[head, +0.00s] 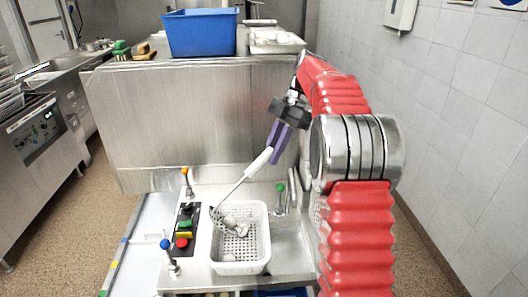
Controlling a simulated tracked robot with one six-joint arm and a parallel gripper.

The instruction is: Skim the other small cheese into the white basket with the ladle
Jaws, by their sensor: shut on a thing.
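My gripper (273,151), with purple fingers, is shut on the white handle of the ladle (258,163). The ladle slants down to the left, and its perforated metal bowl is at the left side of the white basket (256,265), at or inside its rim. The white basket is rectangular with a perforated floor. Small whitish lumps, which look like cheese (231,220), show at the bowl and just right of it. I cannot tell which lie in the ladle and which on the basket floor.
A control panel with coloured buttons (184,227) is left of the basket, with a blue-knobbed tap (166,245) and an orange-knobbed one (185,174). A green-knobbed tap (281,188) stands at right. A blue bin (201,33) sits on the metal unit behind.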

